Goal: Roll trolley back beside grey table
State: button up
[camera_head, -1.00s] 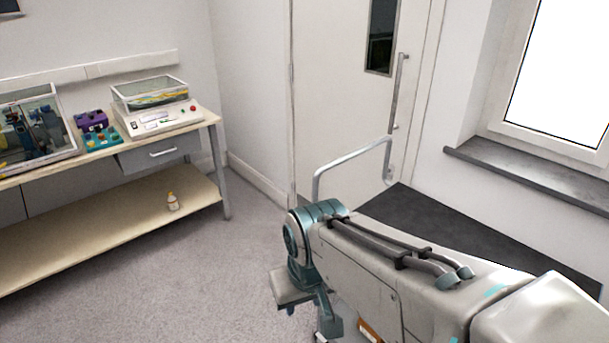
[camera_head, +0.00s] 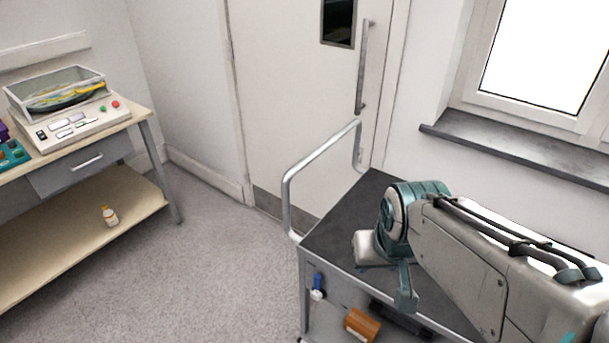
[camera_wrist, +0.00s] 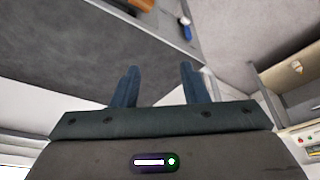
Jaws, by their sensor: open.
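The trolley stands in front of the door in the head view, with a dark top (camera_head: 335,227) and a bent metal handle (camera_head: 291,195) at its left end. Its dark top (camera_wrist: 75,50) also fills the upper left of the wrist view. On its lower level are an orange-brown block (camera_head: 362,324) and a blue-and-white bottle (camera_head: 317,287). My gripper (camera_wrist: 158,72) is open with nothing between its two fingers. My arm hides the trolley's right part. The handle is not between the fingers. I cannot make out a table that is clearly grey.
A beige-topped bench (camera_head: 135,113) with a grey drawer (camera_head: 85,165) stands at the left. It carries a control box (camera_head: 75,122), and a small bottle (camera_head: 109,216) is on its lower shelf. Carpet (camera_head: 205,270) between bench and trolley is clear. A window sill (camera_head: 520,150) juts out at the right.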

jog(key=w+a+f+n+t+y+b, duration=0.1)
jog(key=w+a+f+t+b, duration=0.2)
jog(key=w+f+b, duration=0.25)
jog(key=w+a+f+n+t+b, duration=0.1)
jog(key=w+a+f+t+b, duration=0.1)
jog(key=w+f+t+b, duration=0.35)
jog(key=n+t+y+b, duration=0.1)
jog(key=t+y+b, duration=0.2)
jog(key=t+y, duration=0.2)
send_near(287, 203)
jog(key=shift+n+g, duration=0.25)
jog(key=shift+n, duration=0.05)
jog(key=x, duration=1.1)
jog(key=shift+w+r+b, duration=0.15)
jog(key=shift+r+b, duration=0.1)
jog(key=shift+b, duration=0.15)
grip_shut()
